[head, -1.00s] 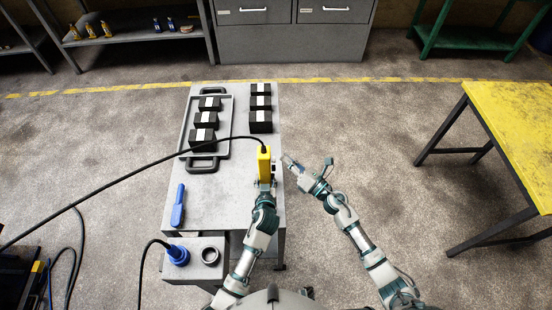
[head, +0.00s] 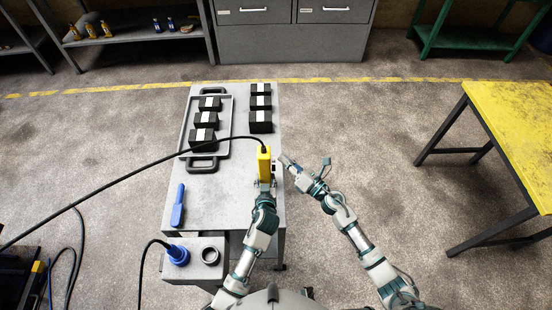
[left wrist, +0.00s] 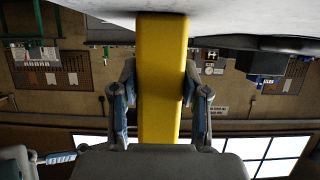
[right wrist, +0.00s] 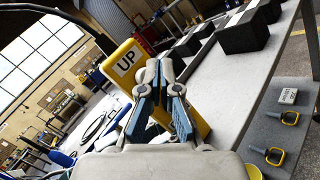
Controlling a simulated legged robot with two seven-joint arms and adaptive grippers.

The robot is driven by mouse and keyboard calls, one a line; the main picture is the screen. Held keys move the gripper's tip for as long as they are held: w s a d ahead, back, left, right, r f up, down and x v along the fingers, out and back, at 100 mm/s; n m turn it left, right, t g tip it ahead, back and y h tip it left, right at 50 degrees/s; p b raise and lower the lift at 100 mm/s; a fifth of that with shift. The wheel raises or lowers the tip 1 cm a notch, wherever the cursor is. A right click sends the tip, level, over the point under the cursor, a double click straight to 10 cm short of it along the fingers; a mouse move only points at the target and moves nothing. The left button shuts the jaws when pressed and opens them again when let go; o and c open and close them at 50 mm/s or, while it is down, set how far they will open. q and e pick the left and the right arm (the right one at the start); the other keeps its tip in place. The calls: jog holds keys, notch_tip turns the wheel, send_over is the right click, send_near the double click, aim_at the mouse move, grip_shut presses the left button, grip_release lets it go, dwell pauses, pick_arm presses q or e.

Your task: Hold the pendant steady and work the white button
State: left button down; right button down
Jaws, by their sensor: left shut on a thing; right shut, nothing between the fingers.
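The yellow pendant (head: 264,160) stands over the trolley's right edge, with a black cable leaving its top. My left gripper (head: 265,184) is shut on it from the near side. In the left wrist view the two fingers clasp both sides of the yellow body (left wrist: 162,100). My right gripper (head: 283,159) is shut and empty, just right of the pendant. In the right wrist view its closed fingertips (right wrist: 160,66) overlap the pendant face, beside a white "UP" label (right wrist: 126,62). Contact cannot be told.
The grey trolley (head: 225,200) carries a tray (head: 184,142) and several black blocks with white stripes. A blue-handled tool (head: 178,205) lies at its left. The black cable (head: 130,178) runs off left. A yellow table (head: 515,120) stands right, with open floor between.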

jog(key=shift+a, duration=0.7)
dwell(2.0)
jog(key=shift+d, duration=1)
jog(key=d, duration=0.5)
dwell(2.3)
pick_arm(q)
jog(key=c, duration=0.5)
grip_release()
